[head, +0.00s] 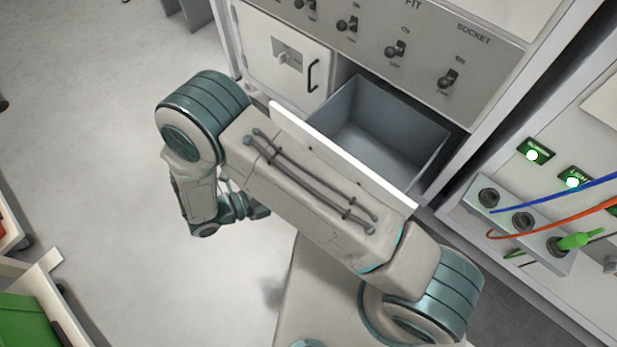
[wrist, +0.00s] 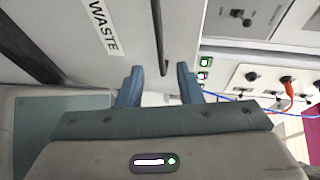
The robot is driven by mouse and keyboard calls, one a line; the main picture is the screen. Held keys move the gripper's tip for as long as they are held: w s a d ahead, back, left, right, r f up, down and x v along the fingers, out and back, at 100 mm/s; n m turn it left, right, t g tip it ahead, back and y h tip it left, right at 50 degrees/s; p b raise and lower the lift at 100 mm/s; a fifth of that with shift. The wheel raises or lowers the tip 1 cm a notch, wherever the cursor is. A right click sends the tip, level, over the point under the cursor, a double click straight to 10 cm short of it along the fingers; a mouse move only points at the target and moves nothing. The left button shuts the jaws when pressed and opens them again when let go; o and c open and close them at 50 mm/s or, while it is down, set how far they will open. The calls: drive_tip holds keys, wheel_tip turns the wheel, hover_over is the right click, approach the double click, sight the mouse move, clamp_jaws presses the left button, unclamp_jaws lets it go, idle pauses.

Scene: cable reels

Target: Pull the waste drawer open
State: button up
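The waste drawer (head: 366,130) stands pulled out of the cabinet in the head view; its grey inside looks empty. My arm crosses in front and hides much of its front panel (head: 290,127). In the wrist view the drawer front (wrist: 75,30) bears a WASTE label (wrist: 104,27) and a dark bar handle (wrist: 158,35). My gripper (wrist: 160,84) is open, with its two blue fingers apart. The near end of the handle lies in line with the gap between them; I cannot tell whether either finger touches it. The gripper is hidden behind my arm in the head view.
A closed cabinet door (head: 287,55) with a black handle is left of the drawer. A switch panel (head: 400,45) is above. A socket strip (head: 522,222) with coloured cables is at the right. A green bin (head: 28,320) is at lower left; the floor between is clear.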

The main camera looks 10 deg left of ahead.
drive_tip(key=shift+v, duration=1.65)
drive_tip(key=shift+s, duration=0.1)
